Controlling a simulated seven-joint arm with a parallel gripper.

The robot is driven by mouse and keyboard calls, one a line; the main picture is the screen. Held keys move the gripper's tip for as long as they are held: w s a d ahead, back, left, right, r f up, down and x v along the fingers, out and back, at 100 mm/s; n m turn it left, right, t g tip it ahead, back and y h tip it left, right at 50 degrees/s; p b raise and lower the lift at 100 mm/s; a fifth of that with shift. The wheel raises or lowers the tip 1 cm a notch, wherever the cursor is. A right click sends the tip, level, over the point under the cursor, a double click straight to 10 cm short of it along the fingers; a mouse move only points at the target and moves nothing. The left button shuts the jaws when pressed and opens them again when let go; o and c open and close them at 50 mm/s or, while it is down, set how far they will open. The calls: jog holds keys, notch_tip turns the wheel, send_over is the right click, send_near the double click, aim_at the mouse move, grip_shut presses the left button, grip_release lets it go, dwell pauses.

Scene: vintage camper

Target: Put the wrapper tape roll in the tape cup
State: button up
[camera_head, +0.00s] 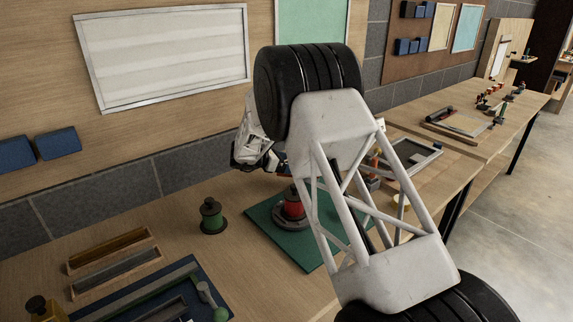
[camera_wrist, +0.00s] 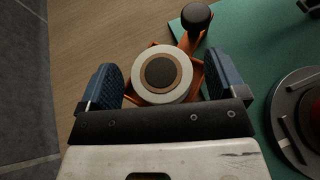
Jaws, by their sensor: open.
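A round white roll (camera_wrist: 158,76) with a tan inner ring and a dark centre, likely the wrapper tape roll, shows in the wrist view. It sits on an orange holder (camera_wrist: 191,42), whose arm reaches toward a black knob. My gripper (camera_wrist: 163,80) is open, with one blue pad on each side of the roll; I see gaps, and whether either pad touches is unclear. In the head view my gripper (camera_head: 262,160) is over the bench by the wall, and it mostly hides the roll and holder.
A green mat (camera_head: 263,222) holds a red spool on a dark round base (camera_head: 291,207). A dark green spool (camera_head: 212,216) stands left of it. A tiled wall (camera_head: 110,185) rises close behind.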

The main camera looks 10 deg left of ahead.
jog(key=v, duration=1.2)
jog(key=shift+w, duration=0.1)
dwell(0.6)
jog(key=d+r+n+t+y, duration=0.3)
jog(key=d+r+n, duration=0.3)
jog(key=r, duration=0.3)
jog(key=d+r+n+t+y, duration=0.35)
jog(key=d+r+n, duration=0.2)
jog(key=r, duration=0.25)
jog(key=s+d+r+n+y, duration=0.6)
jog(key=s+d+r+n, duration=0.3)
jog(key=n, duration=0.5)
jog(key=s+d+f+n+g, duration=0.3)
jog(key=s+d+n, duration=0.3)
jog(key=s, duration=1)
jog(key=s+d+f+n+g, duration=0.4)
jog(key=s+n, duration=0.5)
jog(key=s, duration=0.8)
jog(key=s+d+f+n+g, duration=0.3)
jog(key=s+d+n, duration=0.4)
jog(key=s, duration=0.9)
jog(key=shift+s+d+f+h, duration=0.25)
jog(key=shift+d+f+h, duration=0.2)
jog(key=shift+d+f, duration=0.3)
